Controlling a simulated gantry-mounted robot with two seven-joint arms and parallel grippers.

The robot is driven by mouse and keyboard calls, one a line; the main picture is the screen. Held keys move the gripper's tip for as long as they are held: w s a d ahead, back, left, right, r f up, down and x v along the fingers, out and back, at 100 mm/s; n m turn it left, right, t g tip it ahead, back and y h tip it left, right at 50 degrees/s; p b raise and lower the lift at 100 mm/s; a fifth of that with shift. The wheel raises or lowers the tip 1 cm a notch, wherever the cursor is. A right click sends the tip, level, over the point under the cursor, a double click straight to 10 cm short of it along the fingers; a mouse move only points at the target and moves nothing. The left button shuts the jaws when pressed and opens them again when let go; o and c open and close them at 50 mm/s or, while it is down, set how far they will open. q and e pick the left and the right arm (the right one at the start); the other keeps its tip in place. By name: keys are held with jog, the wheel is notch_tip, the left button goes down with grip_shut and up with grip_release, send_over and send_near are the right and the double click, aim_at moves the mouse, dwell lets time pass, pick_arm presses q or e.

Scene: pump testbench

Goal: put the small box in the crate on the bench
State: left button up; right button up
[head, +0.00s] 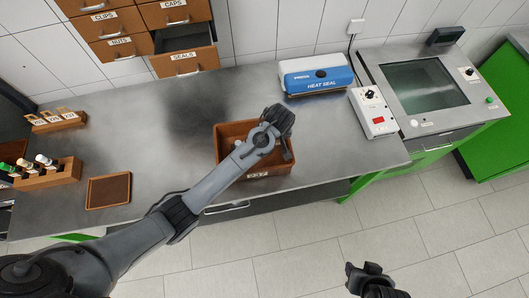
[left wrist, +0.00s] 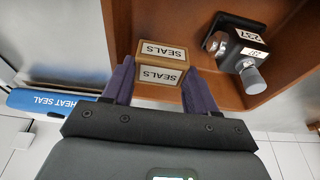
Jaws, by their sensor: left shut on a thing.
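The brown crate (head: 285,176) stands on the bench, with my left arm reaching across it. My left gripper (head: 284,122) is over the crate's right part in the head view, its fingertips hidden there. In the left wrist view my left gripper (left wrist: 159,68) is shut on a small brown box (left wrist: 176,53) with white SEALS labels. The box is between the fingers, against the view of the crate's interior (left wrist: 190,17); I cannot tell whether it touches the floor. My right gripper (head: 370,270) is away from the bench, at the lower right, above the floor.
A black and grey device (left wrist: 242,52) labelled 237 is inside the crate beside the box. A blue and white heat sealer (head: 316,76) and a white control box (head: 374,112) stand right of the crate. An open SEALS drawer (head: 186,63) is behind. A small brown tray (head: 108,191) lies left.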

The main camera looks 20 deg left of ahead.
pick_arm(q)
notch_tip(320, 180, down, 4)
jog(key=shift+d+f, duration=0.1)
jog(key=shift+f, duration=2.25)
jog(key=shift+f, duration=0.1)
jog(key=o, duration=0.8)
